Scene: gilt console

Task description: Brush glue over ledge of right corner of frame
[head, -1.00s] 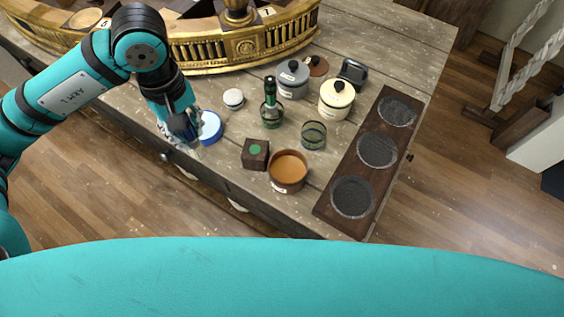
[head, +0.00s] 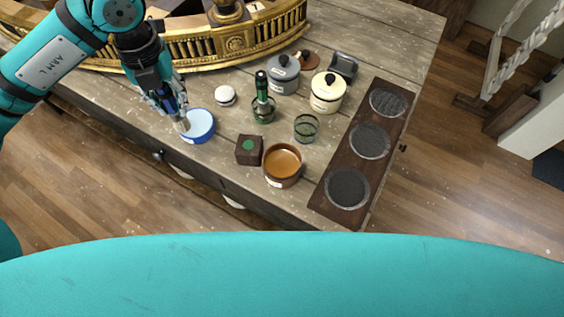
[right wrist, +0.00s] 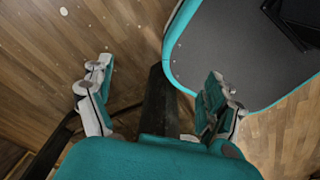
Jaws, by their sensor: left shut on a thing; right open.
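The gilt frame (head: 235,42), a curved fluted ledge with a round rosette, lies along the back left of the wooden table in the head view. My left gripper (head: 174,111) is shut on a slim tool, mostly hidden by the fingers; I take it for the brush. Its pale tip is at the left rim of a round blue pot (head: 197,127) with a light top. I cannot tell whether the tip touches the contents. My right gripper (right wrist: 157,82) is open and empty, with floor behind it in the right wrist view.
Right of the blue pot stand a dark block with a green dot (head: 248,150), an orange-filled pot (head: 282,165), a green bottle (head: 262,98), a glass (head: 306,128) and lidded grey (head: 283,75) and cream (head: 327,93) pots. A dark board (head: 328,198) with round pads lies farther right.

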